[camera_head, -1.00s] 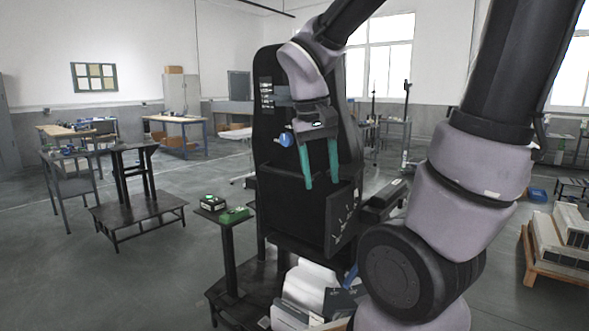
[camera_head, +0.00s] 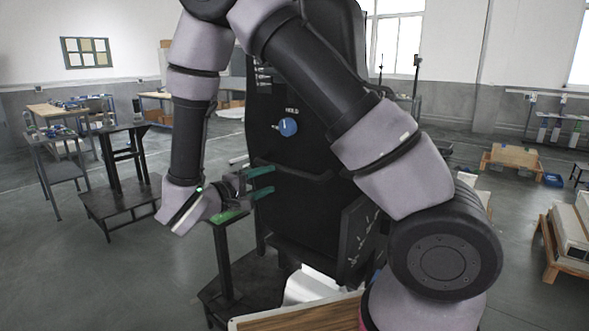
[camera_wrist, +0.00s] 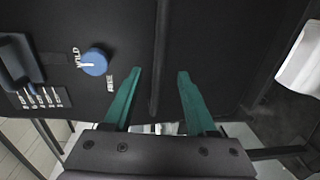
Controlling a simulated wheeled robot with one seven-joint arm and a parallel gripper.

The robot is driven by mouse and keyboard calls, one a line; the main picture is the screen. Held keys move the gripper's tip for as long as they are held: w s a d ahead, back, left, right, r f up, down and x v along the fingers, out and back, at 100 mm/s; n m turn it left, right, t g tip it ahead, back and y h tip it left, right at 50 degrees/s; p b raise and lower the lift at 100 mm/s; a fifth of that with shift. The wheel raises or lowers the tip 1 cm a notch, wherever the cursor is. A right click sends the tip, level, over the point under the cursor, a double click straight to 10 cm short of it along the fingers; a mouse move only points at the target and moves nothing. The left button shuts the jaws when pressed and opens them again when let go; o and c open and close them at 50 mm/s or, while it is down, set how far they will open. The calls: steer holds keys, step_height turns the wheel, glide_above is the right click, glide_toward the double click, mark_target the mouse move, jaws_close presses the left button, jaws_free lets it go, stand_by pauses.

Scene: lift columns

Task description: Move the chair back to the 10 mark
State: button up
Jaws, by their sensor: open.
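The tall black chair back (camera_head: 315,215) stands in the middle of the head view, partly hidden by my arm. A blue round knob (camera_head: 288,127) with a HOLD label is on its upper panel. The knob also shows in the wrist view (camera_wrist: 94,61), left of my fingers, with a second label beside it. My gripper (camera_head: 268,181) is open and empty, its teal fingers pointing right at the panel below the knob. In the wrist view my gripper (camera_wrist: 160,76) has a raised panel edge (camera_wrist: 160,45) running between its fingertips. I cannot tell whether they touch it. I cannot make out a 10 mark.
A small dark stand (camera_head: 224,262) with a green item is just below my gripper. A dark two-level table (camera_head: 120,190) stands to the left. A wooden board (camera_head: 300,318) is at the bottom. Pallets with boxes (camera_head: 570,232) are at the right.

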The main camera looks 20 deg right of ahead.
mark_target(290, 172)
steer(key=x, duration=1)
steer(key=shift+w+d+f, duration=0.1)
steer(key=shift+w+d, duration=0.05)
steer(key=shift+d, duration=0.1)
jaws_close()
stand_by(1.0)
